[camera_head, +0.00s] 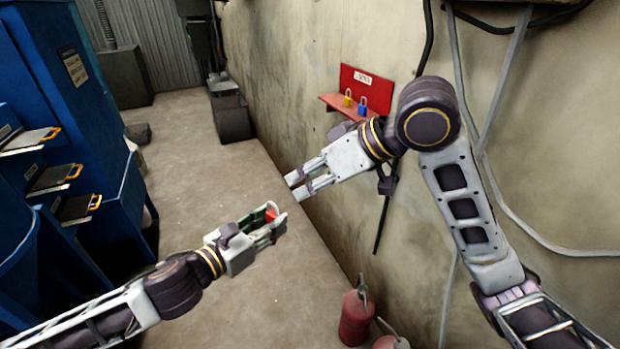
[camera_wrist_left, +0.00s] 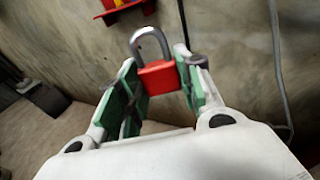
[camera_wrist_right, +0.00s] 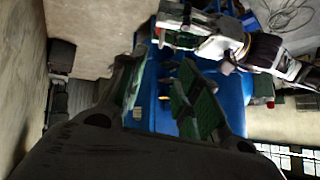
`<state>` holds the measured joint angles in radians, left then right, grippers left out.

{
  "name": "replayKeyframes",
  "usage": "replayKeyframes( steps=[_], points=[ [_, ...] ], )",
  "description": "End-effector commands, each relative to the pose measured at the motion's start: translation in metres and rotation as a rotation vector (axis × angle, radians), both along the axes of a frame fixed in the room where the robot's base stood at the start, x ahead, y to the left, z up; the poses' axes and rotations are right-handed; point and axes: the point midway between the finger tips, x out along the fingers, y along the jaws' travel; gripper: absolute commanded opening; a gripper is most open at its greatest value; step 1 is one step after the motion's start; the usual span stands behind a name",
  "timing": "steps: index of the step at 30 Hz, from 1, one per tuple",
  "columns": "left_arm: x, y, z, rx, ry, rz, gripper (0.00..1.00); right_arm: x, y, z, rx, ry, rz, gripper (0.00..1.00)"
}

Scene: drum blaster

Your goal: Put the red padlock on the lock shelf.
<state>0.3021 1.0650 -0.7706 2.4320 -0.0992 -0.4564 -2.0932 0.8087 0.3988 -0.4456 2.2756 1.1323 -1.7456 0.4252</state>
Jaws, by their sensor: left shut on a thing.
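The red padlock (camera_head: 271,215) is between the fingers of my left gripper (camera_head: 268,222), above the floor in the lower middle of the head view. The left wrist view shows its red body (camera_wrist_left: 158,78) gripped between the green pads, with the grey shackle pointing up. The red lock shelf (camera_head: 334,102) is on the wall, farther off, beyond my right gripper; part of it also shows at the top of the left wrist view (camera_wrist_left: 122,10). My right gripper (camera_head: 306,181) is open and empty, between my left gripper and the shelf. The right wrist view shows its fingers apart.
A yellow padlock (camera_head: 347,98) and a blue padlock (camera_head: 362,106) stand on the shelf. Red extinguishers (camera_head: 356,318) stand by the wall below. Blue machinery (camera_head: 75,130) with trays fills the left. The floor between is mostly clear. Cables hang on the wall.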

Motion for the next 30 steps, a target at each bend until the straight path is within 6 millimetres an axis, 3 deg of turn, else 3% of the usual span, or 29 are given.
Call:
replayKeyframes(
  steps=[16, 30],
  points=[
    [0.0, 0.0, 0.0, -0.001, -0.001, 0.0, 0.16, 0.002, 0.004, -0.005, 0.0, 0.003, 0.001, 0.33],
    [0.0, 0.0, 0.0, -0.001, -0.001, 0.0, 0.16, 0.019, 0.035, -0.038, 0.0, 0.003, 0.0, 0.33]
  ],
)
